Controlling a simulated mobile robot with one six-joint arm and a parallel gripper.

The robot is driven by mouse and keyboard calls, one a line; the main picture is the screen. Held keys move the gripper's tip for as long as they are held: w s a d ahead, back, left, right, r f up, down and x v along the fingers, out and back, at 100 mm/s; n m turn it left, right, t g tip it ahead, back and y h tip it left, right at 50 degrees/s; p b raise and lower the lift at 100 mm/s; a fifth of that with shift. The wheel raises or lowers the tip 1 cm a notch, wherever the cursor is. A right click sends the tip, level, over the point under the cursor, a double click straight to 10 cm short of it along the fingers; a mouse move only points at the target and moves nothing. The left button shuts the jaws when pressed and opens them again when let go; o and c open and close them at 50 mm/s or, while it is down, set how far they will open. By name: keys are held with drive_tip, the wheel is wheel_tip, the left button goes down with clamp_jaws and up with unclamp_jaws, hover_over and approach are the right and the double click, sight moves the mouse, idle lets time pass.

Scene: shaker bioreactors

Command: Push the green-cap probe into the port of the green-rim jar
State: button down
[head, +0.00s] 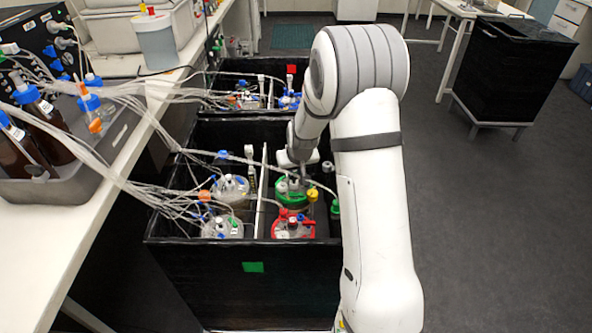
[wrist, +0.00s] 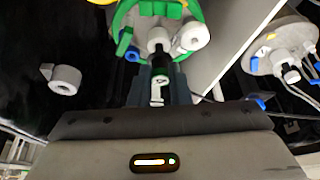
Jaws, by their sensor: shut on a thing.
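The green-rim jar (head: 293,192) stands upright in the black box, behind the red-rim jar. Its lid (wrist: 122,22) fills the top of the wrist view, with pale ports and a green block on it. My gripper (head: 297,172) is low over the far side of this lid; in the wrist view its dark fingers (wrist: 160,92) are shut.
The red-rim jar (head: 294,228) stands in front. A pale divider (wrist: 228,45) separates two more jars, one at right in the wrist view (wrist: 280,45). A grey ring holder (wrist: 62,80) is beside the jar. A green-topped piece (head: 335,208) hangs at the box's right edge. Tubes cross from the left.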

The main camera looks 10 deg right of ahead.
drive_tip(key=shift+f+b, duration=1)
drive_tip(key=shift+f, duration=0.05)
idle(0.8)
drive_tip(key=c, duration=1.3)
unclamp_jaws()
drive_tip(key=shift+r, duration=0.1)
drive_tip(key=v, duration=0.7)
drive_tip(key=shift+s+r, duration=0.15)
drive_tip(key=shift+r, duration=0.15)
drive_tip(key=s+r+p, duration=0.2)
drive_tip(key=s+r, duration=0.3)
drive_tip(key=s, duration=0.5)
drive_tip(key=s+r+g+p, duration=0.1)
drive_tip(key=s+r, duration=0.5)
drive_tip(key=s, duration=0.3)
drive_tip(key=s+r+g+p, duration=0.1)
drive_tip(key=s+r+p, duration=0.1)
drive_tip(key=s+r, duration=0.4)
drive_tip(key=shift+s+d+m+p, duration=0.15)
drive_tip(key=shift+s+m+p, duration=0.25)
drive_tip(key=shift+s, duration=1.9)
